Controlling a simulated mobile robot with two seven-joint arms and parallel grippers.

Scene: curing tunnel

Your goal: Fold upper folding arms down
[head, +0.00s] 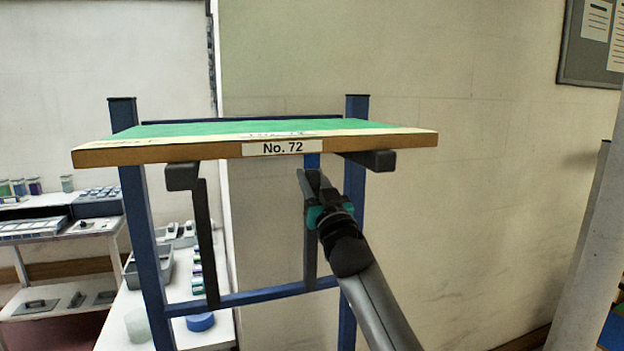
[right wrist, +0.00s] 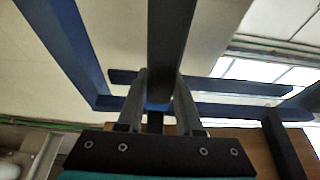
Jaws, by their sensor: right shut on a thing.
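The blue rack frame (head: 356,200) stands by the wall. Two dark folding arms, a left one (head: 181,177) and a right one (head: 372,160), stick out toward me under a board. Two dark bars, a left one (head: 206,245) and a right one (head: 310,250), hang down below the board. My right gripper (head: 316,188) is shut on the right hanging bar, just below the board. In the right wrist view, the fingers of the gripper (right wrist: 160,100) lie on both sides of the dark bar (right wrist: 172,45). My left gripper is not in view.
The green-topped board (head: 340,142), labelled No. 72, lies level just above my right gripper. A white bench (head: 120,325) with bins and bottles stands behind left. A notice board (head: 590,60) hangs at upper right. The wall area right of the rack is clear.

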